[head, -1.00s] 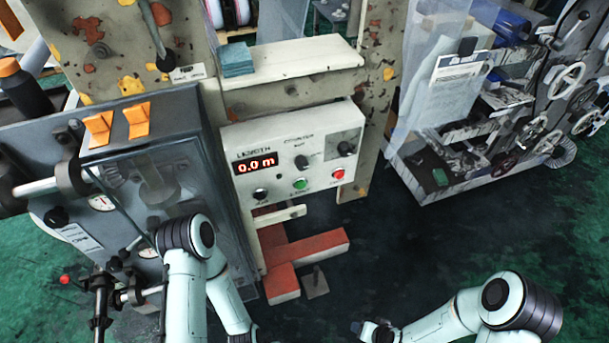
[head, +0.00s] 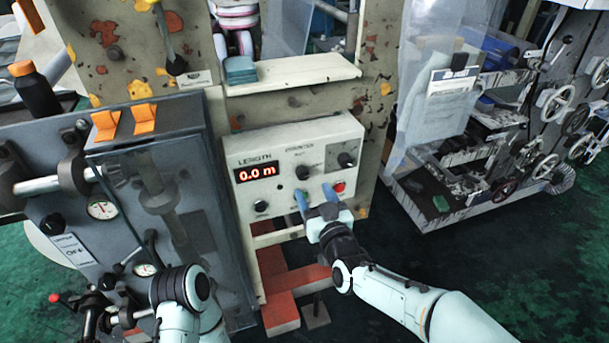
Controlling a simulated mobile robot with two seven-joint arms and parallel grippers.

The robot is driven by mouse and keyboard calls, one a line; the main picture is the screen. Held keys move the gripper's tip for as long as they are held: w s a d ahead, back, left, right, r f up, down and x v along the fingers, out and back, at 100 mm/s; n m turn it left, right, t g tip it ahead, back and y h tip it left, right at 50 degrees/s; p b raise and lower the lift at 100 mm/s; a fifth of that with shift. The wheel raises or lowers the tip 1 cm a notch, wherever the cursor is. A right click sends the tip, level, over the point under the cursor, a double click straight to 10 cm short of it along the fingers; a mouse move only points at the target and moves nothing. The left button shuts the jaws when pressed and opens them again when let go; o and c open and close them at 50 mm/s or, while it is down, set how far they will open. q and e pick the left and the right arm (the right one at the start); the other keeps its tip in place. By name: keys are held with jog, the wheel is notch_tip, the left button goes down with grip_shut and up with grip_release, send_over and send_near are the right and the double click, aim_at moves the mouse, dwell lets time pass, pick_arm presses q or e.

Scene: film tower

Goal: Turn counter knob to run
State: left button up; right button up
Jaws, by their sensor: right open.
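The white counter box (head: 283,178) stands at the middle of the head view, with a red display (head: 255,172) reading 0.0 m. A dark knob (head: 303,172) sits at the middle of its face, another dark knob (head: 346,160) at upper right, and a third (head: 261,207) at lower left. The small labels and pointer positions are too small to read. My right gripper (head: 316,197) is open with blue fingertips at the lower part of the panel, just below the middle knob; contact cannot be told. The fingers mostly hide the green button. My left gripper is out of view.
A red button (head: 339,187) is close to the right fingertip. A grey cabinet (head: 165,185) stands at left. Red beams (head: 285,285) lie below.

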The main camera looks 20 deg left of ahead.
aim_at(304, 176)
jog(key=p+x, duration=0.1)
jog(key=x, duration=0.6)
jog(key=shift+w+a, duration=0.1)
jog(key=shift+w, duration=0.05)
jog(key=c, duration=1)
